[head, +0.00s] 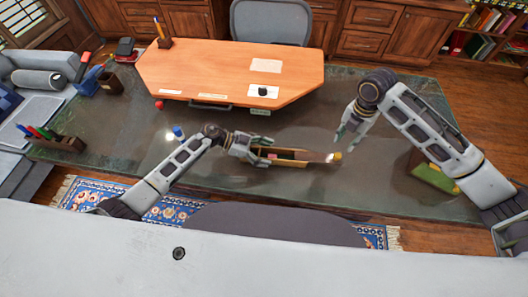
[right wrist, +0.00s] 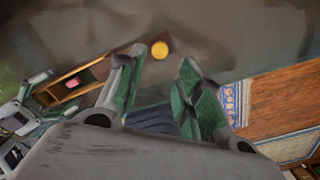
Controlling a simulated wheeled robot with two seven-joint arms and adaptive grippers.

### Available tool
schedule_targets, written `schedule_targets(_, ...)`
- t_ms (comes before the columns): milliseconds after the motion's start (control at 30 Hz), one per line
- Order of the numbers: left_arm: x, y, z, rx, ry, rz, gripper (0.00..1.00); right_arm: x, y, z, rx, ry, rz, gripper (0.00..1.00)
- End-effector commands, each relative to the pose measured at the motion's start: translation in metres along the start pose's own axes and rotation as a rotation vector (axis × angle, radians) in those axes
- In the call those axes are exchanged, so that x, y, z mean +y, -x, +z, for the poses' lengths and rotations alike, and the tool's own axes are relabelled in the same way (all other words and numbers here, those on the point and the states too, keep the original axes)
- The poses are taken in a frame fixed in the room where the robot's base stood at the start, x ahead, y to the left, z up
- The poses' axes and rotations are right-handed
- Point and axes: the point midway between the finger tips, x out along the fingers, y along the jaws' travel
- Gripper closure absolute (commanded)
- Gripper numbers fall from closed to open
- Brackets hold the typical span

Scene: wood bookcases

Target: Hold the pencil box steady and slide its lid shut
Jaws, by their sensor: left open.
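The long wooden pencil box (head: 290,163) lies on the dark desk in the head view. A pink item (head: 272,156) shows inside its open left part. A brown surface that looks like the lid (head: 312,156) covers toward the right end, but its edges are hard to tell. My left gripper (head: 254,150) is open at the box's left end; contact is unclear. My right gripper (head: 352,137) is open and empty, above and right of the box's right end. In the right wrist view the box (right wrist: 62,90) is partly hidden behind a finger of my right gripper (right wrist: 160,80).
A small yellow round thing (head: 337,156) is by the box's right end. A blue item (head: 178,132) and a red item (head: 159,105) lie to the left. A green item (head: 436,178) lies right, under my right arm. A raised wooden desktop (head: 225,75) stands behind.

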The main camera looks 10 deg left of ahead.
Motion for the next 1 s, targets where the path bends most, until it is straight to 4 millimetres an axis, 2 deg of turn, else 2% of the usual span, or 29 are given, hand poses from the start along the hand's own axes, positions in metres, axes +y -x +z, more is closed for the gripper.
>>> schedule_targets(67,0.0,0.0,0.0,0.0,0.0,0.0,0.25,0.0,0.0,0.0,0.0,0.0,0.0,0.64)
schedule_targets(433,0.0,0.0,0.0,0.0,0.0,0.0,0.71,0.0,0.0,0.0,0.0,0.0,0.0,0.64)
schedule_targets(467,0.0,0.0,0.0,0.0,0.0,0.0,0.72,0.0,0.0,0.0,0.0,0.0,0.0,0.64)
schedule_targets(600,0.0,0.0,0.0,0.0,0.0,0.0,0.73,0.0,0.002,0.0,0.0,0.007,0.001,0.52)
schedule_targets(900,0.0,0.0,0.0,0.0,0.0,0.0,0.73,0.0,0.023,0.0,-0.001,0.093,0.001,0.52)
schedule_targets(1000,0.0,0.0,0.0,0.0,0.0,0.0,0.73,0.0,0.025,0.0,-0.001,0.101,0.0,0.52)
